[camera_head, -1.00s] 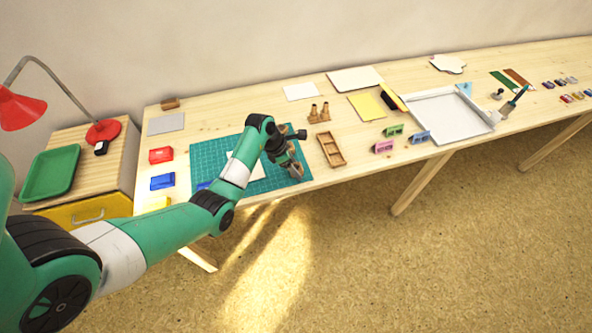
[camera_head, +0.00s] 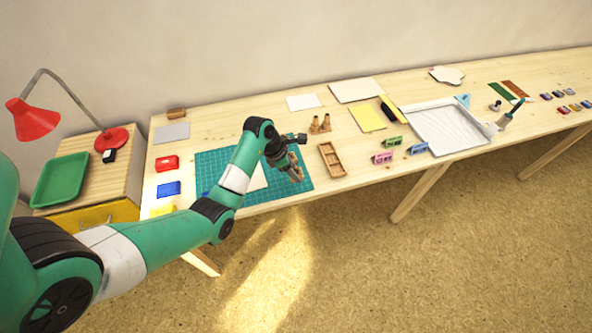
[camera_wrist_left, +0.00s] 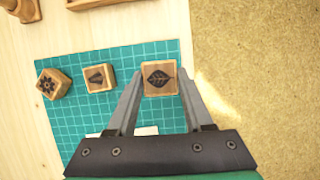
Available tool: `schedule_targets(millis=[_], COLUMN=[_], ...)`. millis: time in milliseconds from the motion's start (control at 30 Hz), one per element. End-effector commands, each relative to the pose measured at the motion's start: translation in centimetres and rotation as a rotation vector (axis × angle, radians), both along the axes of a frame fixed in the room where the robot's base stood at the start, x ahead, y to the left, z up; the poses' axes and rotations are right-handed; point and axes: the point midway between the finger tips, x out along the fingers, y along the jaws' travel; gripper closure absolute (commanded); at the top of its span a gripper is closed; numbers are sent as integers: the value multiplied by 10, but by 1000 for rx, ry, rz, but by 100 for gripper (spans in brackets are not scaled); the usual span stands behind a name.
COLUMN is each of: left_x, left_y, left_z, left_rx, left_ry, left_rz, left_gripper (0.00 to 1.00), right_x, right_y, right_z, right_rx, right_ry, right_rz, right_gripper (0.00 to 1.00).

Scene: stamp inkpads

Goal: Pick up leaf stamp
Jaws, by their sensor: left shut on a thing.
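The leaf stamp (camera_wrist_left: 159,79) is a small wooden block with a dark leaf on the face towards the wrist camera. My left gripper (camera_wrist_left: 161,74) is shut on it, one finger on each side. In the head view my left gripper (camera_head: 291,165) is over the right part of the green cutting mat (camera_head: 210,160). I cannot tell whether the stamp touches the mat. A flower stamp (camera_wrist_left: 52,84) and another wooden stamp (camera_wrist_left: 99,78) stand to its left in the wrist view. My right gripper is not in view.
Red (camera_head: 167,163), blue (camera_head: 168,188) and yellow (camera_head: 162,210) inkpads line the table left of the mat. A wooden compartment tray (camera_head: 331,160) and two wooden handles (camera_head: 320,123) stand to the right. The table's front edge is close to the mat.

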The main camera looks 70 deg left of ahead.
Motion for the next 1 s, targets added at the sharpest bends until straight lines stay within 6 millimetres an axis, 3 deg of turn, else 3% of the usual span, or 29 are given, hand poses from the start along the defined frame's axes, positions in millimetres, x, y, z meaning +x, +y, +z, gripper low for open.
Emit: schedule_targets(millis=[33,167,300,500,867,900,1000], left_x=[-10,-36,-68,-96,-102,-102,-102], left_y=[-7,-26,-51,-70,-75,-75,-75], left_z=[25,58,71,82,83,83,83], left_rx=[2,2,-2,-2,0,0,0], left_ry=[-1,0,1,1,1,1,0], left_rz=[1,1,1,1,1,1,0], left_gripper=[100,100,100,100,100,54,72], right_x=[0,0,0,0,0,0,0], right_y=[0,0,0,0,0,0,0], right_z=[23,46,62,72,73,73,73], right_rx=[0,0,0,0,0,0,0], right_ry=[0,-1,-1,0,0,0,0], right_rz=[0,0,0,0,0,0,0], right_gripper=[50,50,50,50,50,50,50])
